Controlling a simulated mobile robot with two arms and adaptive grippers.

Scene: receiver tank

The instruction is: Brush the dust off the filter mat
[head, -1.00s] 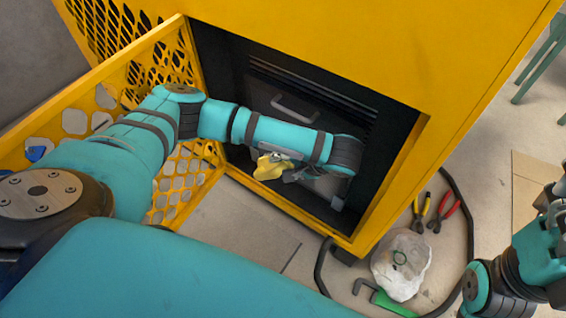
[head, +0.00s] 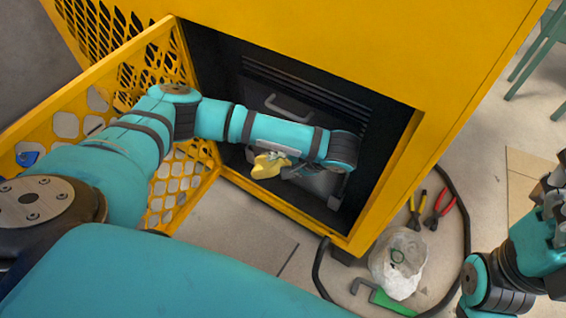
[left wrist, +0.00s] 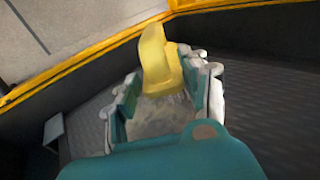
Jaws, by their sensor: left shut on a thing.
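My left gripper (head: 286,166) is inside the opening of the yellow cabinet (head: 330,55). It is shut on a yellow-handled brush (head: 268,164). In the left wrist view the yellow handle (left wrist: 158,62) rises beyond the fingers, and a pale grey, blurred part lies between them; I cannot make out bristles. A grey panel with a handle (head: 288,108) sits in the dark opening, partly hidden by my arm; I cannot tell whether it is the filter mat. The wrist view shows a dark ribbed surface (left wrist: 265,100) behind the gripper. My right gripper (head: 552,200) is at the right edge, partly cut off.
The yellow mesh door (head: 188,190) stands open on the left, beside my left arm. On the floor at right lie red pliers (head: 441,210), yellow pliers (head: 419,207), a plastic bag (head: 399,268), a green-handled tool (head: 390,302) and a black hose (head: 467,215).

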